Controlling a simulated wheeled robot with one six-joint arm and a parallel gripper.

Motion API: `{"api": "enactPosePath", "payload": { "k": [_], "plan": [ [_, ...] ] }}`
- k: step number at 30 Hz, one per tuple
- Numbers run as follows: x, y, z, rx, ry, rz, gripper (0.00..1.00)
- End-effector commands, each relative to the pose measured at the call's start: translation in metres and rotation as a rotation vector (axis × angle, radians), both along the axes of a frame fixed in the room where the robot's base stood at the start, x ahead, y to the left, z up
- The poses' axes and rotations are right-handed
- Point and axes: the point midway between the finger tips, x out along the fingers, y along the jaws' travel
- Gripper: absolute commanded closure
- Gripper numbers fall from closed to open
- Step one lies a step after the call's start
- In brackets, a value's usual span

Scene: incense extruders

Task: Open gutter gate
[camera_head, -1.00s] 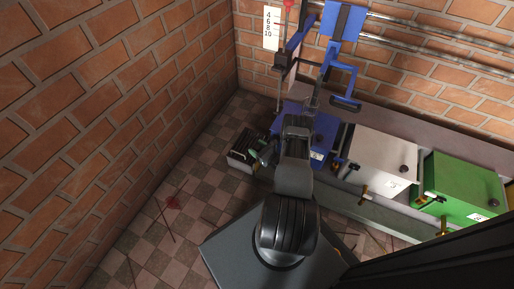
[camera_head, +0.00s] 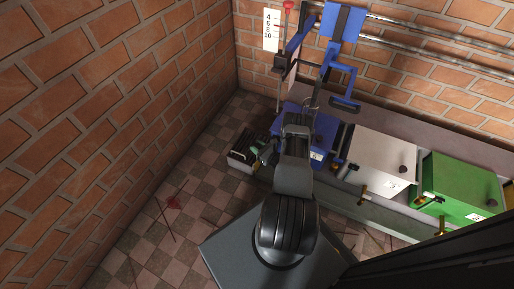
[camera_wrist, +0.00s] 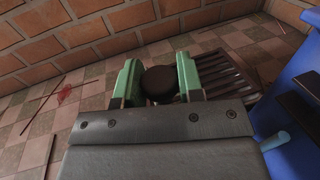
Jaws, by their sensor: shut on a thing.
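My gripper (camera_wrist: 159,84) has green fingers and is shut on a dark round knob (camera_wrist: 160,88) in the wrist view. A dark slatted grate (camera_wrist: 238,78) lies just right of and behind the knob. I cannot see how the knob joins it, and no part is clearly recognisable as the gutter gate. In the head view the grate (camera_head: 240,158) is at the left end of the long grey gutter (camera_head: 335,197), low by the floor. My gripper (camera_head: 262,147) is beside it, partly hidden by my arm.
A blue box (camera_head: 322,131) stands right of my gripper, then a white box (camera_head: 380,158) and a green box (camera_head: 462,186). A blue press frame (camera_head: 341,62) and a red-knobbed lever (camera_head: 287,6) rise behind. Brick walls close the left and back. The checkered floor (camera_head: 150,225) at left is open.

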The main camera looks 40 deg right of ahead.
Motion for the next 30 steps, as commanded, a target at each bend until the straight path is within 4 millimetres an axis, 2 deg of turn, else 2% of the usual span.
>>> {"api": "enactPosePath", "payload": {
  "k": [1, 4, 12, 13, 20, 30],
  "plan": [
    [-0.001, 0.0, 0.015, 0.002, 0.0, 0.0, 1.0],
    [-0.001, 0.0, 0.028, 0.003, 0.002, 0.0, 1.0],
    [-0.001, 0.0, 0.026, 0.003, 0.002, -0.001, 1.0],
    [-0.001, 0.0, 0.026, 0.003, 0.002, -0.001, 0.62],
    [0.0, 0.001, 0.026, 0.002, 0.001, 0.001, 0.4],
    [-0.002, 0.0, 0.026, 0.001, 0.0, 0.002, 0.4]
  ]
}}
